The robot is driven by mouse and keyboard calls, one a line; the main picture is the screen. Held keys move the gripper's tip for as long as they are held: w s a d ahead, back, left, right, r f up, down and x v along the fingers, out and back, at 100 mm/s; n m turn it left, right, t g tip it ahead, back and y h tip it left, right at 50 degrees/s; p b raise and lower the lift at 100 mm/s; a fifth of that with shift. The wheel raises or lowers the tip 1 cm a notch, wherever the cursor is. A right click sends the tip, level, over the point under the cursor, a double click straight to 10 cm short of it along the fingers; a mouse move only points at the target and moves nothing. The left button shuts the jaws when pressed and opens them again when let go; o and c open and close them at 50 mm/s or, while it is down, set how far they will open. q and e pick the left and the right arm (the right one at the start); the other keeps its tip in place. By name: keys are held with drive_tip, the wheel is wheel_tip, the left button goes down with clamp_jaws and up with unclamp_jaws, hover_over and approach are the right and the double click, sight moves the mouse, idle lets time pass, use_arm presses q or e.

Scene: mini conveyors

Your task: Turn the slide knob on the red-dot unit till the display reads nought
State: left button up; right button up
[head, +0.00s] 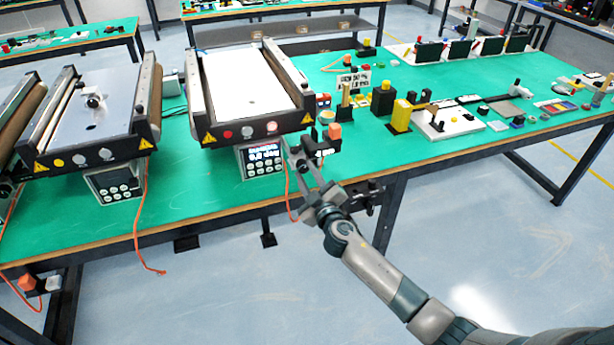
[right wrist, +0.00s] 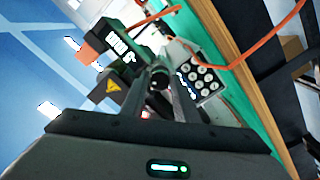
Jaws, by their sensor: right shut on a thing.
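In the right wrist view, the gripper is shut on the dark round slide knob (right wrist: 160,79), mostly hidden by the fingers. Beside it is a small black display (right wrist: 122,46) with pale digits, too blurred to read surely, next to an orange block (right wrist: 89,54). The orange block also shows in the head view (head: 334,131). My left gripper is not in view.
An orange cable (head: 288,190) hangs nearby. A yellow-dot conveyor (head: 80,152) stands left. A yellow block (head: 401,115) and small fixtures stand right on the green table.

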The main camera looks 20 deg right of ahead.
drive_tip(key=n, duration=0.3)
drive_tip(key=shift+r+n, duration=0.1)
drive_tip(key=shift+n, duration=0.2)
drive_tip(key=n, duration=0.3)
drive_tip(key=shift+r+n, duration=0.1)
drive_tip(key=shift+n, duration=0.2)
drive_tip(key=n+p, duration=0.1)
drive_tip(key=n, duration=0.2)
drive_tip(key=shift+r+n, duration=0.1)
drive_tip(key=shift+n, duration=0.3)
drive_tip(key=n, duration=0.3)
drive_tip(key=shift+r+n+p, duration=0.1)
drive_tip(key=shift+n+p, duration=0.2)
drive_tip(key=shift+p, duration=0.05)
drive_tip(key=n+p, duration=0.1)
drive_tip(key=n, duration=0.5)
drive_tip(key=shift+w+r+p, duration=0.1)
drive_tip(key=shift+p, duration=0.3)
drive_tip(key=n+p, duration=0.1)
drive_tip(key=n, duration=0.4)
drive_tip(key=shift+n+p, duration=0.3)
drive_tip(key=shift+p, duration=0.1)
